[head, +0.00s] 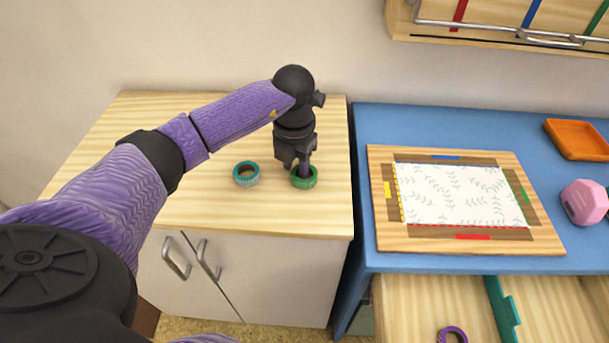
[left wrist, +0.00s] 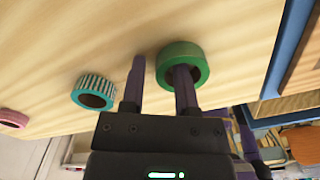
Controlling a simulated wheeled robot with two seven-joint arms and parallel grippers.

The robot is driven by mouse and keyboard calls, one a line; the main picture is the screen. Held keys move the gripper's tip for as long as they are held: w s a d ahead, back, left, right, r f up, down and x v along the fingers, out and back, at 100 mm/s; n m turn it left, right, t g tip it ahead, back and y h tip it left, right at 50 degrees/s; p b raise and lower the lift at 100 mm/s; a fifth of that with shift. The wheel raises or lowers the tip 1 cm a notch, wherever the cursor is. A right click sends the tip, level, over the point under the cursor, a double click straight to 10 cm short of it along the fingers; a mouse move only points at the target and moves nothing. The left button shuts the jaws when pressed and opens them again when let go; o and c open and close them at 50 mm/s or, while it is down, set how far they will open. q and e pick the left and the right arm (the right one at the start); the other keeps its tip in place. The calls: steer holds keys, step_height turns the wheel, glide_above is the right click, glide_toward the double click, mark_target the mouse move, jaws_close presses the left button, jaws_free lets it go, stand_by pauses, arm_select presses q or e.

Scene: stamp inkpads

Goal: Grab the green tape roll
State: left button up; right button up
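The green tape roll (head: 304,184) lies flat on the light wooden cabinet top, near its right front part. It also shows in the left wrist view (left wrist: 187,51). My left gripper (head: 299,170) points down at the roll. In the left wrist view the left gripper (left wrist: 160,65) is open, with one finger in or over the roll's hole and the other outside its left side. A gap shows between the outer finger and the roll's wall. My right gripper is not in view.
A teal striped tape roll (head: 246,174) lies to the left of the green one. A pink roll (left wrist: 13,118) lies farther left. The blue desk (head: 362,225) at right bears a framed board (head: 392,240), an orange tray (head: 578,140) and a pink block (head: 584,202). An open drawer (head: 400,310) holds a purple roll (head: 452,335).

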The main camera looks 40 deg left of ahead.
arm_select(q)
jaws_close()
